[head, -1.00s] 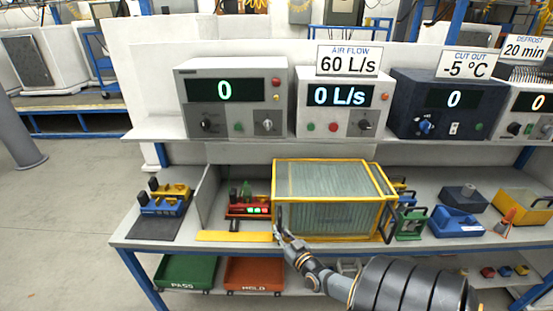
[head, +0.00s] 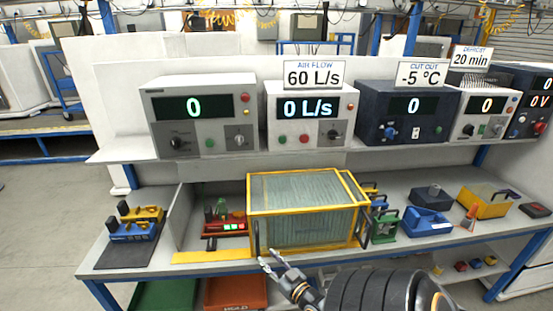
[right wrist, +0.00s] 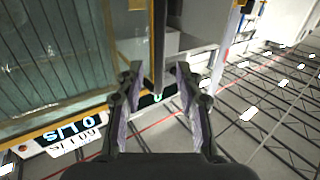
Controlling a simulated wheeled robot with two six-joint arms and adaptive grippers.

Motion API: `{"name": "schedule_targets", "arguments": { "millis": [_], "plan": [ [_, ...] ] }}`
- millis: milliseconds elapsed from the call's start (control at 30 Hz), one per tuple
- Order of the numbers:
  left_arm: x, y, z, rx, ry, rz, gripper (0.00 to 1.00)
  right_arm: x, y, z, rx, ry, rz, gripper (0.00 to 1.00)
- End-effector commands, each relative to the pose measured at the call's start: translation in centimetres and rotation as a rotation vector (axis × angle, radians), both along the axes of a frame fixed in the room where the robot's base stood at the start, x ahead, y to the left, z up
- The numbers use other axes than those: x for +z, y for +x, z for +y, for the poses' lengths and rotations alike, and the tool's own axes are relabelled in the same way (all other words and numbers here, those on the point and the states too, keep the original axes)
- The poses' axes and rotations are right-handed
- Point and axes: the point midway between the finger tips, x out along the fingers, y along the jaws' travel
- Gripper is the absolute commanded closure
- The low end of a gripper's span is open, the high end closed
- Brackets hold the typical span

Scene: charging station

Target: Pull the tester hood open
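The tester hood (head: 305,183) is a clear box with a yellow frame on the bench, and it looks closed. A dark upright handle (head: 256,238) is at its front left corner. My right gripper (head: 266,258) is just in front of and below this handle. In the right wrist view, the right gripper (right wrist: 158,76) is open, with the dark handle bar (right wrist: 158,45) showing between its fingers and a gap on both sides. I cannot tell how deep the bar lies between them. The hood's glass (right wrist: 60,60) fills the left of that view. My left gripper is not in view.
A red fixture with green lights (head: 224,224) stands left of the hood, behind a yellow strip (head: 215,257). A green fixture (head: 384,226) is close on the right. Instruments (head: 310,115) line the shelf above. Bins (head: 235,293) sit below the bench.

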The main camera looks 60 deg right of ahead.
Motion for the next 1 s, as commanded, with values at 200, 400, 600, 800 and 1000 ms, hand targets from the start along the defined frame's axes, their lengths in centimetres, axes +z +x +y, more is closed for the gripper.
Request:
{"name": "schedule_targets", "arguments": {
  "millis": [200,400,600,800,1000],
  "plan": [
    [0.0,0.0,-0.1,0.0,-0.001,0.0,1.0,0.0,-3.9,1.2,0.001,0.001,0.002,0.64],
    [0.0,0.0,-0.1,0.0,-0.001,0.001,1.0,0.0,-4.8,1.4,0.0,0.001,-0.001,0.64],
    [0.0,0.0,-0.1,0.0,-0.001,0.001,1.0,0.0,-4.8,1.4,0.0,0.001,-0.001,0.64],
    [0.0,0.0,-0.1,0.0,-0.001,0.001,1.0,0.0,-4.8,1.4,0.0,0.001,0.0,0.64],
    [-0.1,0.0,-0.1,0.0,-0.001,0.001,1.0,-0.8,-4.9,1.4,0.001,-0.001,0.018,0.64]
  ]
}}
